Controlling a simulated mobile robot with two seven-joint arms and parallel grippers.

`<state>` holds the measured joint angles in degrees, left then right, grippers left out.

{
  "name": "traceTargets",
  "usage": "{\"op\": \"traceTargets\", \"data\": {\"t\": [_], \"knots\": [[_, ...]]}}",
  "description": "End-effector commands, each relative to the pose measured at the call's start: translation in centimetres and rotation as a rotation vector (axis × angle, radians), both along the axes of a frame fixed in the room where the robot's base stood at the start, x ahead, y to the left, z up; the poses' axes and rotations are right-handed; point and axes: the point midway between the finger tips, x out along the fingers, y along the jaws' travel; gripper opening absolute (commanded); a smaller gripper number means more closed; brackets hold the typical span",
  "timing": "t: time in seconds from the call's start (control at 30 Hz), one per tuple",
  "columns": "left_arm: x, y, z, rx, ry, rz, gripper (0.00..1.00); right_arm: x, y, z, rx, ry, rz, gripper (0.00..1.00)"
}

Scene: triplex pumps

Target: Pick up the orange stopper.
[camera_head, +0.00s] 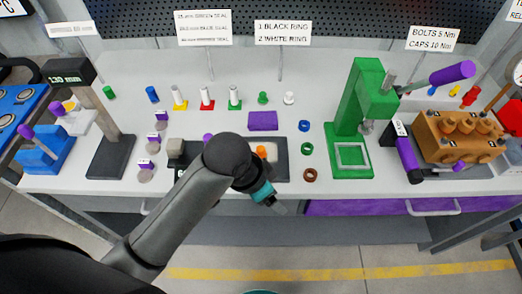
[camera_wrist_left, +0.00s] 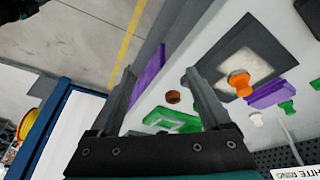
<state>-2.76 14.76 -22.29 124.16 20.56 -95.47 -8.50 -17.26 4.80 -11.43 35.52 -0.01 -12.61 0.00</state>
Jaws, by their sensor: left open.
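The orange stopper (camera_head: 262,151) stands on a pale square in the middle of a dark mat (camera_head: 281,172) on the bench. In the head view my left arm hides part of the mat and comes close to the stopper. The stopper also shows in the left wrist view (camera_wrist_left: 239,82), right of the jaws and outside them. My left gripper (camera_head: 274,204) is over the bench's front edge, apart from the stopper. In the left wrist view its two fingers (camera_wrist_left: 160,73) are spread with nothing held between them.
A purple block (camera_head: 263,120) lies behind the mat, with green (camera_head: 263,97) and white (camera_head: 289,97) stoppers beyond. A green press (camera_head: 352,165) stands farther right; a grey gauge stand (camera_head: 111,155) is left.

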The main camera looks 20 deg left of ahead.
Motion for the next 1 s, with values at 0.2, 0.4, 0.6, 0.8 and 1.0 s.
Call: {"op": "traceTargets", "data": {"t": [0.2, 0.4, 0.6, 0.8, 1.0], "knots": [[3.5, -1.2, 2.0, 0.054, 0.001, -0.222, 0.81, 0.1, 0.0, 0.0, 0.000, -0.001, -0.001, 0.50], [7.0, -0.3, 4.4, 0.149, 0.034, -0.412, 0.81, 0.1, 0.0, 0.0, 0.000, -0.001, -0.001, 0.50], [10.4, 2.4, 7.8, 0.254, 0.087, -0.530, 0.81, 0.1, 0.1, 0.0, 0.001, -0.002, -0.001, 0.50], [12.4, 5.1, 10.9, 0.317, 0.132, -0.576, 0.81, 0.1, 0.4, 0.1, 0.006, -0.002, -0.002, 0.50], [13.0, 6.1, 11.7, 0.334, 0.154, -0.589, 0.81, 0.1, 0.6, 0.0, 0.008, -0.001, -0.002, 0.50]]}}
